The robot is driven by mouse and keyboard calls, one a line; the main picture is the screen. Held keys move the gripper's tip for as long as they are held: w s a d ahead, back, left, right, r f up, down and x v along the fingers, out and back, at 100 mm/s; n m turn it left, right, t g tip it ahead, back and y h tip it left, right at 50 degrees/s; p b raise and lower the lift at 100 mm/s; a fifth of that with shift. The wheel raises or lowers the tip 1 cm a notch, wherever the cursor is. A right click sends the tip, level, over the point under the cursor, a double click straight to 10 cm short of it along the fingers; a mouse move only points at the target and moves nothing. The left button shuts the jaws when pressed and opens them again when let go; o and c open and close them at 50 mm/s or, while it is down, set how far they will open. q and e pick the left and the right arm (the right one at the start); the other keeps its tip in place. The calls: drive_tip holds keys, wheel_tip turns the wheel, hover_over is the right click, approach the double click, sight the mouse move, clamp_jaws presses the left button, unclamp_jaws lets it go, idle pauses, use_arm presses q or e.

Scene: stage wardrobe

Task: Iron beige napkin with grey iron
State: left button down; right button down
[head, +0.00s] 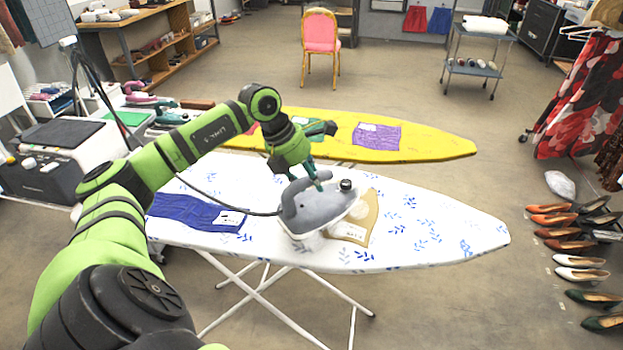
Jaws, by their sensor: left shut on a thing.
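The grey iron (318,212) is in the middle of the head view, over the white ironing board (455,225) with blue leaf prints. My left gripper (305,182) is shut on the iron's handle from above. The beige napkin (362,222) lies on the board, partly hidden behind the iron at its left side, with a white label near its lower edge. I cannot tell whether the iron's soleplate touches the napkin. A dark cord runs left from the iron. My right gripper is not in view.
A blue cloth (195,211) lies on the board's left part. Behind stands a yellow ironing board (435,143) with a purple cloth (377,136). Several shoes (570,246) line the floor at right. The white board's right end is clear.

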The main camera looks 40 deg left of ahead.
use_arm(q)
drive_tip(key=shift+a+r+p, duration=0.15)
drive_tip(key=shift+r+p, duration=0.15)
drive_tip(key=shift+r, duration=0.6)
drive_tip(key=shift+r+p, duration=0.7)
drive_tip(key=shift+r, duration=0.6)
drive_tip(key=shift+f, duration=0.1)
